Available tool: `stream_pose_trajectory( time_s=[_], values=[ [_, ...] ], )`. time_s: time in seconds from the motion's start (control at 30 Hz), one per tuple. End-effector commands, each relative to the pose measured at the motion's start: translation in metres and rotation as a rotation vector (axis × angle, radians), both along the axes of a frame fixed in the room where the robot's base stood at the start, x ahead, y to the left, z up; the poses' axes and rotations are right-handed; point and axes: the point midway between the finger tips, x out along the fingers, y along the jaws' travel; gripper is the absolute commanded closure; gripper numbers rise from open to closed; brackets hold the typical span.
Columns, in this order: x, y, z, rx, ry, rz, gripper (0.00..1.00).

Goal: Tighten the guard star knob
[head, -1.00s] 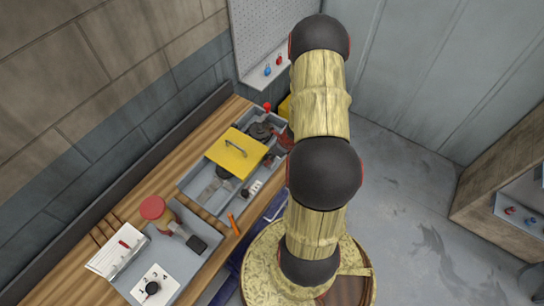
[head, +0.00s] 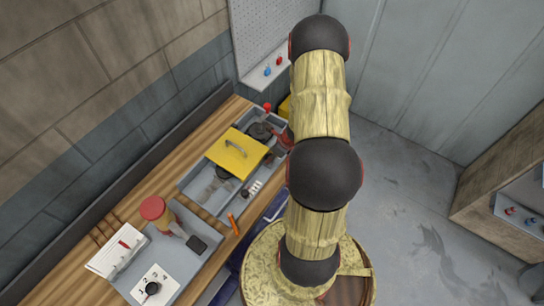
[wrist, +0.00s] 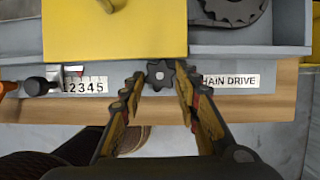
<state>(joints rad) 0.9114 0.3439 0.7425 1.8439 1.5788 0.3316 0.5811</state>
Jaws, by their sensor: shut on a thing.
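The star knob (wrist: 160,75) is dark, lobed and small. It sits on the front edge of the grey machine housing, just below the yellow guard (wrist: 115,30), in the wrist view. The guard also shows in the head view (head: 238,154), with a grey handle on top. My gripper (wrist: 159,82) is shut on the star knob, with one finger on its left and one on its right. In the head view I cannot make out the knob.
A "CHAIN DRIVE" label (wrist: 231,81) lies right of the knob, and a numbered scale (wrist: 86,85) lies left. A dark sprocket (wrist: 232,8) sits behind. In the head view, a grey tray (head: 185,250) and an orange marker-like object (head: 233,224) lie on the wooden bench.

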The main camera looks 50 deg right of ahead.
Motion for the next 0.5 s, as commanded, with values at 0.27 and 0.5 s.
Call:
stream_pose_trajectory(
  time_s=[0.27,0.5],
  values=[
    [0.0017,0.001,-0.0038,-0.004,-0.003,-0.144,0.93],
    [0.0021,0.0031,-0.003,-0.005,-0.003,-0.326,0.93]
  ],
)
